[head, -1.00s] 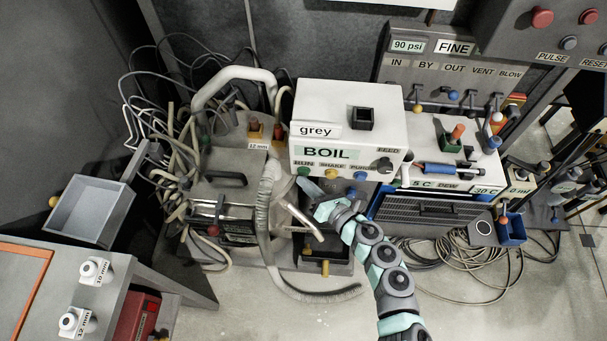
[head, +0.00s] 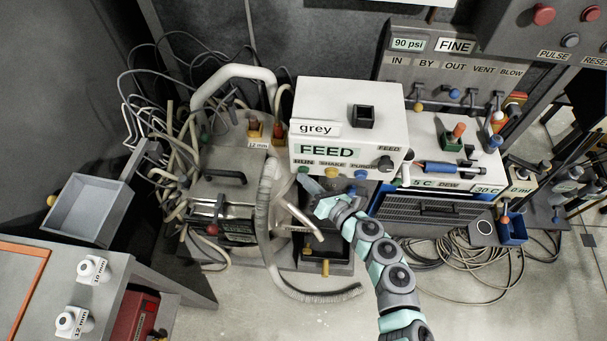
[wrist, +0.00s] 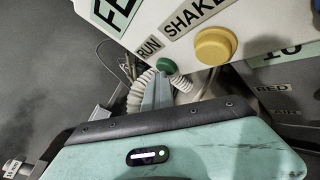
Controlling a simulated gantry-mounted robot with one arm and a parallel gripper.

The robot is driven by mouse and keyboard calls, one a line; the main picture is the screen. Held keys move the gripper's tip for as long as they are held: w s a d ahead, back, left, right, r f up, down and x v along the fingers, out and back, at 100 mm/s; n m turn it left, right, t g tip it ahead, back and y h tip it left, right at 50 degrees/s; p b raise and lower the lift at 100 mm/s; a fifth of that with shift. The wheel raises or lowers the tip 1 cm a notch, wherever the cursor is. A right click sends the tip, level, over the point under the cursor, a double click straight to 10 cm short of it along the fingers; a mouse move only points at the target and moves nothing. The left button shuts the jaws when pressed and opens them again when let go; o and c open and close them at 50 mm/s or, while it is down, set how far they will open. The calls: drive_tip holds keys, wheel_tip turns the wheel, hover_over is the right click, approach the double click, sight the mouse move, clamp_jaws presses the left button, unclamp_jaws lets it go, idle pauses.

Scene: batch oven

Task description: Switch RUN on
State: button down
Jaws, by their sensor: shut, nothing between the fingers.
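The white box labelled "grey" (head: 345,110) has a display (head: 328,151) that reads FEED. On its lower front is the green RUN button (head: 303,171), with the yellow SHAKE button (head: 332,172) and a blue PURGE button (head: 360,174) to its right. In the wrist view the green RUN button (wrist: 166,66) sits under its RUN label. My gripper (head: 308,186) is shut and empty, its fingertips just below the RUN button. In the wrist view my fingers (wrist: 157,90) point up at that button, with the tip very close. I cannot tell whether they touch.
A dark FEED knob (head: 385,164) sits at the box's lower right. A ribbed hose (head: 267,200) hangs just left of my gripper. The valve panel (head: 450,75) stands at the back right. Open floor lies in front.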

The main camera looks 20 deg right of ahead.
drive_tip(key=shift+s+a+r, duration=0.1)
drive_tip(key=shift+s, duration=0.05)
idle(0.3)
drive_tip(key=s+a, duration=0.3)
drive_tip(key=s, duration=0.2)
drive_tip(key=shift+b, duration=0.45)
drive_tip(key=shift+a, duration=0.1)
